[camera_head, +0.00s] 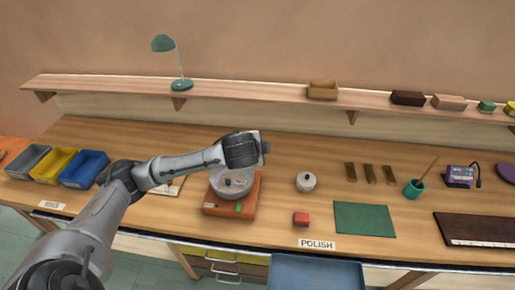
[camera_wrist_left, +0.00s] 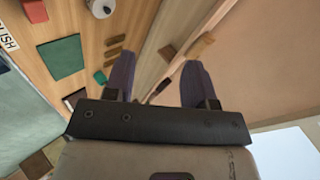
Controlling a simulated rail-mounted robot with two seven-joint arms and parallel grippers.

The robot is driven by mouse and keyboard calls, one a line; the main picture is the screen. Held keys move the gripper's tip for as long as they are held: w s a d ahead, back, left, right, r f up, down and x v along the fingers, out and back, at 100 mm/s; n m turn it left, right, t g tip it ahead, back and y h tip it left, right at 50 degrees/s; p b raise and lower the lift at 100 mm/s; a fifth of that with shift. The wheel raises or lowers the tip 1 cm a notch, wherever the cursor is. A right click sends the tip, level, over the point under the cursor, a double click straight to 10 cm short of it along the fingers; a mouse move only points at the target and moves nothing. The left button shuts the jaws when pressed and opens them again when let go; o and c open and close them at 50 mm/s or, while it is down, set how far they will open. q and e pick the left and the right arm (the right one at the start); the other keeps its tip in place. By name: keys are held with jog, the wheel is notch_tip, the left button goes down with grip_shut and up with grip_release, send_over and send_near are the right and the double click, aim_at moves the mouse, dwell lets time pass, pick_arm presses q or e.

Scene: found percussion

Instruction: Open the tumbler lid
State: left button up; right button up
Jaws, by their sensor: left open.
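The tumbler (camera_head: 247,203) is an orange-brown base on the bench with a round grey metal drum (camera_head: 232,186) on top. A dark knob-like part shows at the drum's middle; I cannot tell whether it belongs to a lid. A small green button is on the base's front. My left gripper (camera_head: 265,147) hangs above and behind the drum, apart from it, pointing right. In the left wrist view its two fingers (camera_wrist_left: 158,78) are spread with nothing between them. The tumbler is not in the wrist view. My right gripper is not in view.
A small white round pot (camera_head: 306,182), red block (camera_head: 301,219) and green mat (camera_head: 364,219) lie to the right. Coloured bins (camera_head: 84,169) stand at left. A shelf (camera_head: 240,93) with a green lamp (camera_head: 180,84) runs along the back. A teal cup (camera_head: 414,189) stands further right.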

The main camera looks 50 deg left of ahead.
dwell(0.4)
pick_arm(q)
jog(key=d+r+n+t, duration=0.1)
jog(key=d+r+t, duration=0.2)
jog(key=d+r, duration=0.15)
jog(key=s+d+f+h, duration=0.1)
jog(key=s+d+f, duration=0.3)
jog(key=d+f, duration=0.15)
jog(key=s+d+f+n+g+h, duration=0.2)
jog(key=s+d+f+g, duration=0.3)
jog(key=s+f, duration=0.65)
jog(key=s+d+f+n+g+h, duration=0.25)
jog(key=s+d+f, duration=0.45)
jog(key=s+f, duration=0.45)
jog(key=w+r+p+v, duration=0.1)
jog(key=w+p+v, duration=0.2)
jog(key=p+v, duration=1.2)
jog(key=shift+d+r+p, duration=0.15)
jog(key=shift+r+p, duration=0.2)
jog(key=shift+r, duration=0.1)
jog(key=shift+w, duration=0.1)
